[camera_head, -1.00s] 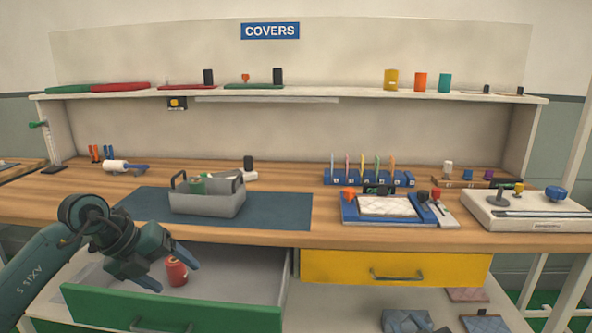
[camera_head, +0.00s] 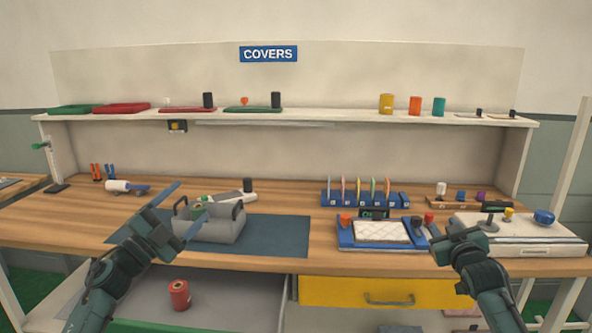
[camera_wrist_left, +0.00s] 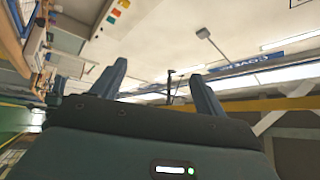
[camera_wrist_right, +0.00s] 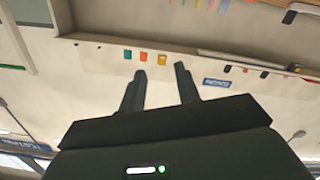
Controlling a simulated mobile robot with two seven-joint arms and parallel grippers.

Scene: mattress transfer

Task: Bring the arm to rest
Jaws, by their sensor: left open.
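My left gripper (camera_head: 190,205) is raised in front of the workbench, beside the grey tote (camera_head: 222,230) in the head view. Its two fingers are apart with nothing between them, as the left wrist view (camera_wrist_left: 158,80) also shows. My right gripper (camera_head: 463,228) is raised at the right, in front of the blue tray and the white device. Its fingers are apart and empty in the right wrist view (camera_wrist_right: 160,80). A red spool (camera_head: 179,294) stands in the open drawer (camera_head: 235,295), below my left gripper and apart from it.
The grey tote stands on a dark mat (camera_head: 280,235). A blue tray (camera_head: 380,247) with a white quilted pad and a white device (camera_head: 545,249) are on the right. The yellow drawer (camera_head: 340,290) is shut. Clear wood (camera_head: 290,190) lies behind the mat.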

